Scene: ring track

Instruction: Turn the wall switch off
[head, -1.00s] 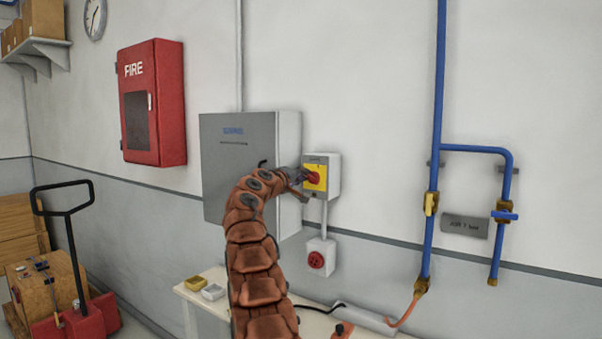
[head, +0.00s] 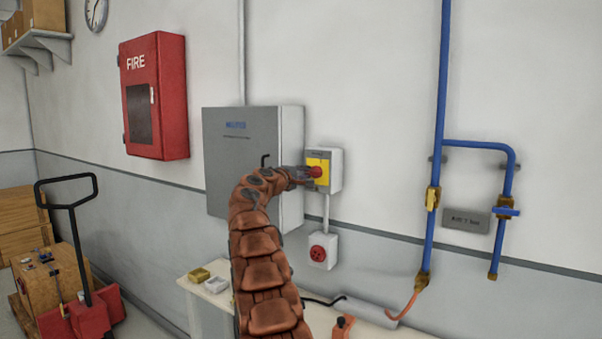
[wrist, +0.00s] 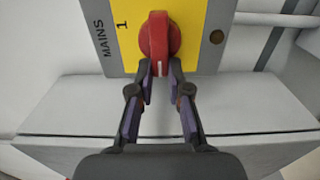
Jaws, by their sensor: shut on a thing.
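The wall switch is a small grey box (head: 336,170) with a yellow plate and a red knob (head: 316,171), to the right of a large grey cabinet. In the wrist view the red knob (wrist: 158,38) sits on the yellow plate (wrist: 205,30), beside a "1" mark and the word MAINS. The knob's raised grip runs up and down in that picture. My gripper (wrist: 161,70) has its fingertips on both sides of the knob's near end and is shut on it. In the head view my gripper (head: 306,174) partly hides the plate.
A grey cabinet (head: 225,155) stands out from the wall left of the switch. A socket with a red face (head: 323,253) hangs below. A bench (head: 210,297) with small trays lies beneath. Blue pipes (head: 438,130) run on the right. A red fire box (head: 172,95) and pallet truck (head: 80,320) are left.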

